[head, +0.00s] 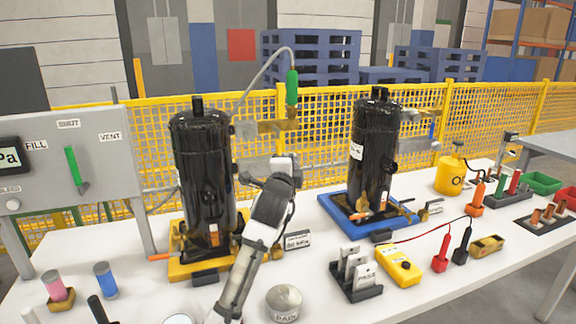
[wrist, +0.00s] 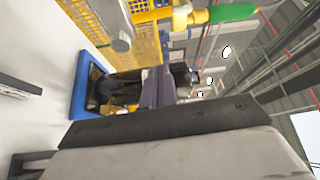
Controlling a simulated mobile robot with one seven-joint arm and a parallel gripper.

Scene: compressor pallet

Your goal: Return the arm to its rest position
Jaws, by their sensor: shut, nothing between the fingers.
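My arm rises from the bottom middle of the head view, in front of the tabletop between two black compressors. My gripper (head: 248,181) is at its upper end, beside the left compressor (head: 203,185) and pointing left. It is shut and empty; its fingertips are small and hard to make out. The left compressor stands upright on a yellow base (head: 185,262). The right compressor (head: 374,150) stands upright on a blue tray (head: 336,212); this tray also shows in the wrist view (wrist: 80,85), turned sideways. Part of the left base is hidden behind my arm.
A hose with a green handle (head: 292,88) hangs above the arm. A grey valve panel (head: 75,165) stands at left. A card rack (head: 355,276), yellow meter (head: 399,267), yellow can (head: 449,175) and round tin (head: 284,303) stand on the table. Yellow mesh fencing (head: 320,133) runs behind.

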